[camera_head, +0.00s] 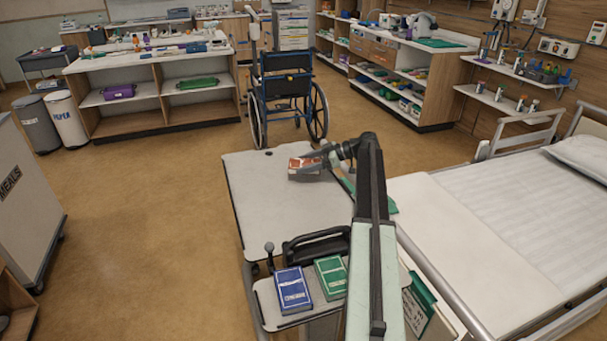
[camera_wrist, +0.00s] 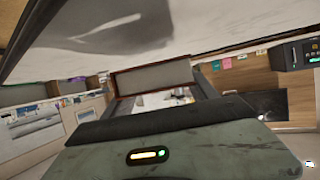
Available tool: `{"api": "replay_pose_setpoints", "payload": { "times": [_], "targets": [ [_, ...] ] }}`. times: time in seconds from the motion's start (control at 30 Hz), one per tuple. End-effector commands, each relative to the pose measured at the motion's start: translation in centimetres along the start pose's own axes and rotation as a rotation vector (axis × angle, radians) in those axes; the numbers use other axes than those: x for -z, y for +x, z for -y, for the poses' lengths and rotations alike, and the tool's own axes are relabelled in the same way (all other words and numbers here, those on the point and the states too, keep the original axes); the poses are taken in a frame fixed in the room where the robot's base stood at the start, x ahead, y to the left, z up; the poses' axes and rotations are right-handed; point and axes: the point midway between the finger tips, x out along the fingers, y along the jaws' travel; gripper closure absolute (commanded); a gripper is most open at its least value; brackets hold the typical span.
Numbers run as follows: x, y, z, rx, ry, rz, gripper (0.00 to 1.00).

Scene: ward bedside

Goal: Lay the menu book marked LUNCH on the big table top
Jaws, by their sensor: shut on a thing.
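My gripper (camera_head: 322,158) is shut on a red-brown menu book (camera_head: 304,165). It holds the book over the far part of the big table top (camera_head: 262,200), which is pale grey. The lettering on this book is too small to read. I cannot tell whether the book touches the table top. In the wrist view, a red-edged block with a grey face (camera_wrist: 155,78), seemingly the same book, shows beyond the gripper. A blue book (camera_head: 292,289) and a green book (camera_head: 331,278) lie on a smaller side top (camera_head: 268,295) at the near end.
The big table top looks bare around the held book. A black handle (camera_head: 315,245) stands between the two tops. A bed (camera_head: 470,220) is at the right, a wheelchair (camera_head: 287,90) stands behind the table, and a MEALS cart (camera_head: 25,205) is at the left.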

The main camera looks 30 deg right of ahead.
Motion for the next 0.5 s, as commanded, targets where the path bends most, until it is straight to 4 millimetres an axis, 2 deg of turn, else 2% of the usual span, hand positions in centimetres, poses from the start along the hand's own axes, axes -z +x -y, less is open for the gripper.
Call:
{"api": "replay_pose_setpoints", "payload": {
  "times": [0.07, 0.23, 0.5],
  "targets": [
    [-0.1, -0.1, -1.0, 0.000, 0.000, -0.001, 0.83],
    [-0.3, 0.0, -1.0, 0.000, 0.000, -0.001, 0.83],
    [-3.8, 1.5, -0.9, 0.001, 0.000, -0.001, 0.83]
  ]
}}
